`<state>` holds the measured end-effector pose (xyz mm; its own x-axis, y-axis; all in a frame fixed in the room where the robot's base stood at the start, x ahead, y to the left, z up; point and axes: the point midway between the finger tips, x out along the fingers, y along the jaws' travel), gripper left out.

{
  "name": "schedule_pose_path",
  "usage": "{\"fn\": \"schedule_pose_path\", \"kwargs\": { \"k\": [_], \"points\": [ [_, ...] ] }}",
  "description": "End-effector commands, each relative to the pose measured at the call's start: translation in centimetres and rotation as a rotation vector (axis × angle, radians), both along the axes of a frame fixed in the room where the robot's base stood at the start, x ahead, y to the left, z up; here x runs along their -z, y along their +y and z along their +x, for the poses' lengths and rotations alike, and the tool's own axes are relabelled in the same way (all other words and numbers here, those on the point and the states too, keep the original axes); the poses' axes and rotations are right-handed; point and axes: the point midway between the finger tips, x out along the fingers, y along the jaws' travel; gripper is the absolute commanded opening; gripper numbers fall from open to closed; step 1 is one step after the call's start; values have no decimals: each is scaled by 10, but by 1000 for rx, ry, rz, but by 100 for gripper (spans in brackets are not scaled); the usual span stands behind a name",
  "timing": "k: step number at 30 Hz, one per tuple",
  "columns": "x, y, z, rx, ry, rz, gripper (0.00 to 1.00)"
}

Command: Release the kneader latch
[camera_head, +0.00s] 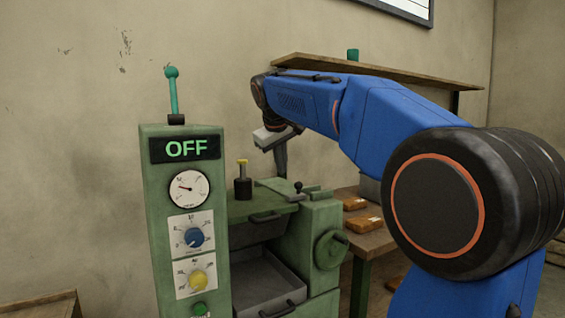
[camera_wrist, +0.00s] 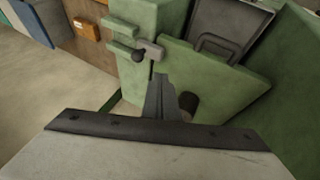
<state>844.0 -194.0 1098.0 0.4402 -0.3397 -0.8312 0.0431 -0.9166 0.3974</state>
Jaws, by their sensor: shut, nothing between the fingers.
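The green kneader (camera_head: 318,222) stands below my gripper, with a control column at its left. What looks like its latch, a small black ball knob (camera_head: 298,187), sits on the top by the lid's right edge. In the wrist view the knob (camera_wrist: 138,56) is beside a grey block (camera_wrist: 151,48), just beyond my fingertips. The flat green lid (camera_wrist: 215,80) looks closed. My gripper (camera_head: 281,174) is shut and empty, pointing down above the kneader's top; its fingers also show in the wrist view (camera_wrist: 159,78). I cannot tell whether the fingertips touch the knob.
The control column's display (camera_head: 185,149) reads OFF, and a teal lever (camera_head: 172,95) stands upright on top. A yellow-topped black post (camera_head: 242,182) rises left of my gripper. A handwheel (camera_head: 331,250) sticks out at right. A wooden table (camera_head: 372,242) holds orange blocks (camera_head: 367,224).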

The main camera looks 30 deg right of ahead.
Motion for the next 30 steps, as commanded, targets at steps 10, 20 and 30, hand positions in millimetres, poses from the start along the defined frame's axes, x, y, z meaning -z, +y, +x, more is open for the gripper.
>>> {"fn": "schedule_pose_path", "kwargs": {
  "k": [10,20,30],
  "points": [
    [52,-22,27,2,1,0,0],
    [59,-55,35,1,1,0,0],
    [60,-60,37,1,0,0,0]
  ]
}}
